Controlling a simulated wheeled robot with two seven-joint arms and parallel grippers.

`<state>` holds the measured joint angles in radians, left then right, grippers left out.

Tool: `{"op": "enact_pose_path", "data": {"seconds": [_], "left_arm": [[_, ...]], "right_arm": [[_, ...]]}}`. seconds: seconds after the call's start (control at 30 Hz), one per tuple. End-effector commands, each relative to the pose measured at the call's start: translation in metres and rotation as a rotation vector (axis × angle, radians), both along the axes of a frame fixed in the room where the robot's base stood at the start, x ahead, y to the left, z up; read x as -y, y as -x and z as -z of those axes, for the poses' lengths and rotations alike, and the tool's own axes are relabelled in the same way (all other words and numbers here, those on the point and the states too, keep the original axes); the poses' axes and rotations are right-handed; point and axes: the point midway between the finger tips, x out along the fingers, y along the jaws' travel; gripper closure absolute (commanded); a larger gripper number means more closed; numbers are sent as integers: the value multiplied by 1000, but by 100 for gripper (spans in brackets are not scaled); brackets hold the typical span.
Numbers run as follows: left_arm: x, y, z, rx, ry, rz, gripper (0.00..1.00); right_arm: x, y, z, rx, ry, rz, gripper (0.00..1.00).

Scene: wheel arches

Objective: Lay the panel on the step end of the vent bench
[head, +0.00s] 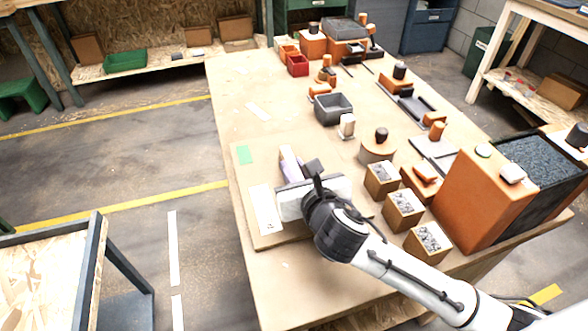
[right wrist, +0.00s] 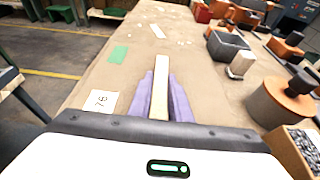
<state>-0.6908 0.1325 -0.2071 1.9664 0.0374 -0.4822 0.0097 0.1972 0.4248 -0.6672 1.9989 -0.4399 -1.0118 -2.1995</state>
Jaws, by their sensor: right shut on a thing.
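My right gripper (head: 290,165) reaches over the near left part of the tan workbench (head: 226,95). In the right wrist view, its two purple fingers (right wrist: 160,98) are shut on a narrow pale cream piece, seen edge-on, which I take to be the panel (right wrist: 161,85). The panel points away along the bench top. In the head view the gripper and arm mostly hide the panel. I cannot tell whether it touches the surface below. No part is clearly marked as the step end. My left gripper is not in view.
A flat board with a green patch (head: 244,154) and a white label (head: 265,209) lies under the gripper. Gravel-topped boxes (head: 403,211), a round orange stand (head: 376,151), a grey bin (head: 333,109) and a large orange box (head: 482,195) stand to the right. The bench's far left is fairly clear.

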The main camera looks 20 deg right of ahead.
Motion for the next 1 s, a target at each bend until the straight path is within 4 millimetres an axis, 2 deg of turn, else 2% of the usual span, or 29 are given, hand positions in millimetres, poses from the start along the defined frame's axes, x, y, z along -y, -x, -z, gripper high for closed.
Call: {"op": "enact_pose_path", "data": {"seconds": [0.03,0.27,0.3,0.4,0.77,0.87,1.0], "left_arm": [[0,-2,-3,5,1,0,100],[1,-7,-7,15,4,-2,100],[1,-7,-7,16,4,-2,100],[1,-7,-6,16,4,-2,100],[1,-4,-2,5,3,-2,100],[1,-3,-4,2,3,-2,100],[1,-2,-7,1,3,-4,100]], "right_arm": [[0,-1,-4,8,-1,-1,100],[0,-1,-2,7,0,-1,100],[0,0,1,0,1,0,80],[0,0,1,0,1,0,64],[0,1,-3,1,1,-1,64],[0,13,-6,0,1,-3,64],[0,40,-17,-1,2,-3,64]]}}
